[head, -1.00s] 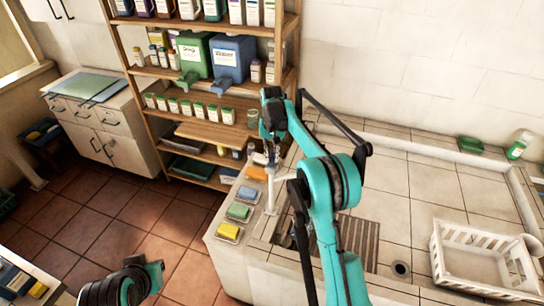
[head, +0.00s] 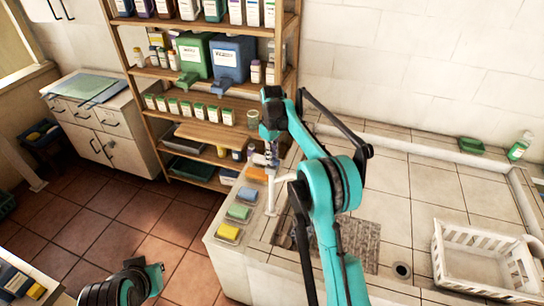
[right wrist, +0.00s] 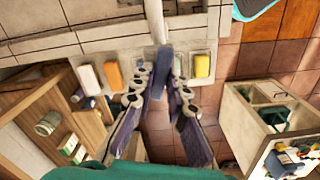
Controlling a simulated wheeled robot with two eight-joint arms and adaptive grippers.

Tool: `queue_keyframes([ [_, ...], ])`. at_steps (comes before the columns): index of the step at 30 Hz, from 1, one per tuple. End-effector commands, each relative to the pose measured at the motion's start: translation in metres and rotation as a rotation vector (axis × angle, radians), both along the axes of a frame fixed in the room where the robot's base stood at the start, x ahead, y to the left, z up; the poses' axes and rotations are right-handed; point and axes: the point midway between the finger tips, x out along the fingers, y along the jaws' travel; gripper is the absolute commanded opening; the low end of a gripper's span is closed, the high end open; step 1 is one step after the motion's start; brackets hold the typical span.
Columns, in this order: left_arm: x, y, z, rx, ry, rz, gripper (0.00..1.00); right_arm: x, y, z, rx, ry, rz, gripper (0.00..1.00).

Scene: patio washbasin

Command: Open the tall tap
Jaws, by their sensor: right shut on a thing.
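The tall tap (head: 271,192) is a pale upright post at the left end of the tiled counter. My right gripper (head: 268,158) is at its top, fingers pointing down. In the right wrist view the tap's pale post (right wrist: 157,22) runs in from the top edge to between the fingers. There my right gripper (right wrist: 160,82) is shut on a grey-blue part at the tap's end, seemingly its lever; the fingers partly hide it.
Orange, blue-green and yellow sponges (head: 229,231) lie on dishes along the counter's left edge. A wooden shelf (head: 215,130) with bottles stands behind. A white basket (head: 478,262), a green bottle (head: 519,147) and a drain hole (head: 402,270) are to the right.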

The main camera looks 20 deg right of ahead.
Motion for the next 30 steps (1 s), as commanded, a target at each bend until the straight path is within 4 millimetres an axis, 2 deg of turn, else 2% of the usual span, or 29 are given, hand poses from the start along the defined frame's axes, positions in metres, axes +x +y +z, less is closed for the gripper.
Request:
queue_keyframes([
  [13,0.0000,0.0000,-0.0012,0.000,0.000,0.000,0.00,0.0005,-0.0005,0.0009,-0.001,-0.002,0.282,0.00],
  [30,0.0000,0.0000,-0.0014,0.000,0.000,0.000,0.00,0.0006,-0.0007,0.0012,-0.002,-0.003,0.350,0.00],
])
